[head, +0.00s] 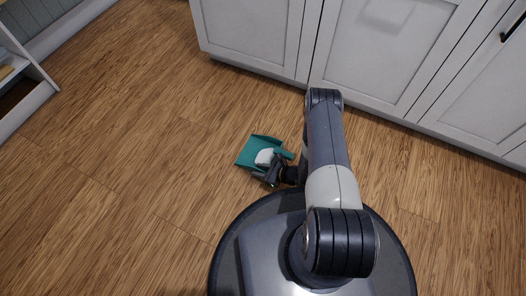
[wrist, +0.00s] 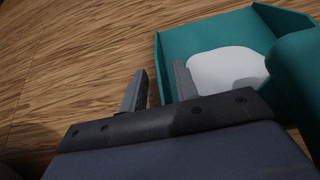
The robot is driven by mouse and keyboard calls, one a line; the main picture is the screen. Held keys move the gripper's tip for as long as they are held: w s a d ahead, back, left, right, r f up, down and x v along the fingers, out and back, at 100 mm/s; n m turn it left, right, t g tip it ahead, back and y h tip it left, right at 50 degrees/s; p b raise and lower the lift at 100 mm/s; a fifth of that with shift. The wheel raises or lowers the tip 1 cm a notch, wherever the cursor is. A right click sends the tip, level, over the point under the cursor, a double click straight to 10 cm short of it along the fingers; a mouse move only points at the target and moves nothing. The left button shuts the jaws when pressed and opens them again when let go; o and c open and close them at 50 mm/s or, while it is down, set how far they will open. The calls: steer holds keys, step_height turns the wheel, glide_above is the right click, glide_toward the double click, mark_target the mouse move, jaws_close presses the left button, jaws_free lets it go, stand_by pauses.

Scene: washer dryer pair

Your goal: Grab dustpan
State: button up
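The teal dustpan (head: 247,152) lies on the wooden floor, left of my arm in the head view. In the wrist view the dustpan (wrist: 213,34) fills the upper right, with a rounded white patch (wrist: 226,69) inside its pan. Its thick teal handle (wrist: 300,75) is at the right edge, partly cut off. My gripper (wrist: 158,88) is open and empty, its two fingers apart. The pan's left wall shows between the fingertips in the picture; I cannot tell whether they touch it. In the head view my gripper (head: 267,176) is at the pan's near side.
White cabinets (head: 372,50) with panelled doors line the back and right. A white shelf unit (head: 22,85) stands at the far left. The wooden floor (head: 130,150) left of the dustpan is clear.

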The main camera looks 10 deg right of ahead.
steer(key=shift+w+a+f, duration=0.3)
steer(key=shift+w+a, duration=0.05)
steer(key=shift+a, duration=0.1)
steer(key=shift+c, duration=0.4)
jaws_close()
